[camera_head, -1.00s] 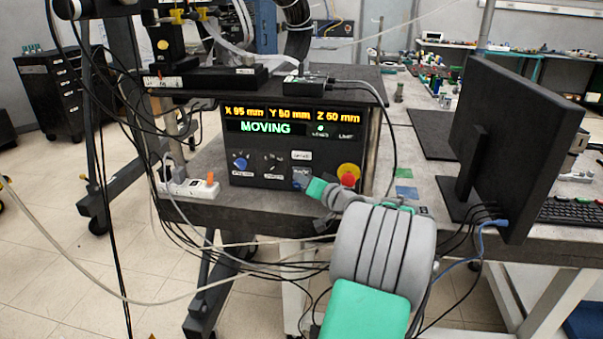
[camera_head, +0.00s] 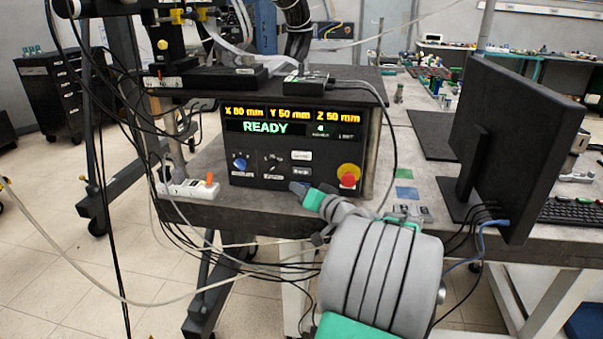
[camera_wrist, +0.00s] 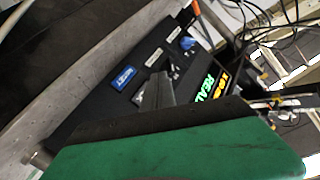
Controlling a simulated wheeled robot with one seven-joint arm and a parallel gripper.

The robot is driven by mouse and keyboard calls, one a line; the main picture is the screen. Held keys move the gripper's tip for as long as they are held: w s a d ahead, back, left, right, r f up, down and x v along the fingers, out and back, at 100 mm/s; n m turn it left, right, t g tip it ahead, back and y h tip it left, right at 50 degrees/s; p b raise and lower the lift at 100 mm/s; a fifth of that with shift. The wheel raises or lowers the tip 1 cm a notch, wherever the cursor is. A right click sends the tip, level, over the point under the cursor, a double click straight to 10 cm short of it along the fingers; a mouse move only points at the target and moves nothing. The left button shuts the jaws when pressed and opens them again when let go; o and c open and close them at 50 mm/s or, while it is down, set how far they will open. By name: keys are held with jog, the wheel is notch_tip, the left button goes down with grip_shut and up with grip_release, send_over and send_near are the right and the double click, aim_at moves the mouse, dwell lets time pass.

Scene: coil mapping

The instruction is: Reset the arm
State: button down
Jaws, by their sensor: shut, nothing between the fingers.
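My gripper (camera_head: 298,187) is shut and empty, just in front of the lower edge of a black control box (camera_head: 240,165). My grey arm runs up to it from the bottom of the head view. The box's display (camera_head: 280,122) reads X 80 mm, Y 50 mm, Z 50 mm and READY in green. On the panel are a blue knob (camera_head: 240,163), a small lever switch (camera_head: 272,160), two pale labelled buttons and a red button (camera_head: 348,180) on a yellow surround.
A black monitor (camera_head: 515,145) stands on the bench to the right, with a keyboard (camera_head: 575,212) behind it. A white power strip (camera_head: 188,188) lies left of the box. Cables hang in front of and beneath the bench. A black platform with equipment sits above the box.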

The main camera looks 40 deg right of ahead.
dwell(0.3)
jog(key=a+r+n+g+y+p, duration=0.25)
jog(key=a+g+p, duration=0.2)
jog(key=a, duration=0.85)
jog(key=a+r+n+g+y+p, duration=0.1)
jog(key=a+n+g+p, duration=0.4)
jog(key=a, duration=0.7)
jog(key=s+a+r+g+p, duration=0.1)
jog(key=s+a+p, duration=0.2)
jog(key=s+a, duration=0.2)
jog(key=s+a+n+g+h+p, duration=0.1)
jog(key=s+a+p, duration=0.3)
jog(key=s, duration=0.6)
jog(key=shift+s+a+r+g, duration=0.35)
jog(key=shift+a+g, duration=0.1)
jog(key=shift+g, duration=0.3)
jog(key=shift+n+h, duration=0.25)
